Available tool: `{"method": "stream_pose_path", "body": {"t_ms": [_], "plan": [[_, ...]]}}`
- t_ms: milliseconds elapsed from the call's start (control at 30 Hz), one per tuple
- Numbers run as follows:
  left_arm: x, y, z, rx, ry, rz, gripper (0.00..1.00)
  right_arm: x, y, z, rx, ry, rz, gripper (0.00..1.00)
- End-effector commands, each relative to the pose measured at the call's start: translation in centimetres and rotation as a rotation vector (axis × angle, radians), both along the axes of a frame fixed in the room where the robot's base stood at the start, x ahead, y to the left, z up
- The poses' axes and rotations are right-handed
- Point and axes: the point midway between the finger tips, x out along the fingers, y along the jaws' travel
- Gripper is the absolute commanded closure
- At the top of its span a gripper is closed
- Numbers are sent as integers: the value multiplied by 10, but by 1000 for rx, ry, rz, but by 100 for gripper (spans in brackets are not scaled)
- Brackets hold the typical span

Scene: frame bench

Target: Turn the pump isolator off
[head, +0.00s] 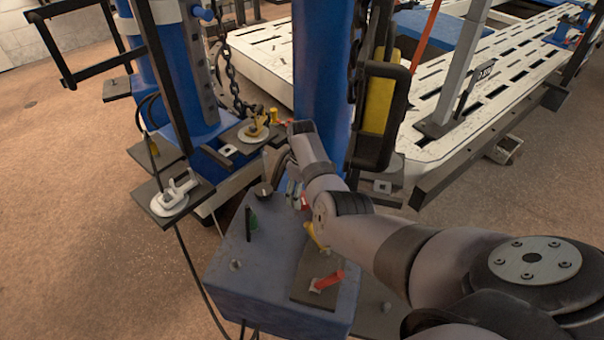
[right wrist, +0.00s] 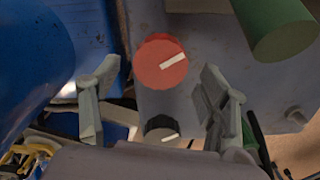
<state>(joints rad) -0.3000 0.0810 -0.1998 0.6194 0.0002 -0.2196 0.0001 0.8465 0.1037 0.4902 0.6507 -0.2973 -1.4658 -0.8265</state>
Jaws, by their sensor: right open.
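A round red rotary knob (right wrist: 158,66) with a white pointer line shows in the right wrist view, on a grey plate. The line points right and slightly up. No label is readable, so I cannot confirm that it is the pump isolator. A smaller black knob (right wrist: 160,128) with a white mark sits below it in the picture. My right gripper (right wrist: 157,84) is open, its fingers apart on either side of the red knob, with no clear contact. In the head view my right gripper (head: 296,190) is over the blue box (head: 240,285), partly hidden by its arm. My left gripper is not in view.
A red lever (head: 327,281) and a green upright piece (head: 251,222) stand on the blue box. A green cylinder (right wrist: 272,25) is close at upper right in the wrist view. A blue post (head: 322,70) and hanging chain (head: 356,50) rise behind the gripper.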

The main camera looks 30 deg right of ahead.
Motion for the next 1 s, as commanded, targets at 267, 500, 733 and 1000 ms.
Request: {"method": "stream_pose_path", "body": {"t_ms": [267,500,733,1000], "plan": [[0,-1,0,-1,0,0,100,1,0,57,-3,-4,0,31],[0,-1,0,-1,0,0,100,1,0,87,-1,-2,0,31],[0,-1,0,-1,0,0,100,0,0,92,0,1,0,31],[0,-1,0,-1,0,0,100,4,-1,90,-16,-18,-2,31]]}}
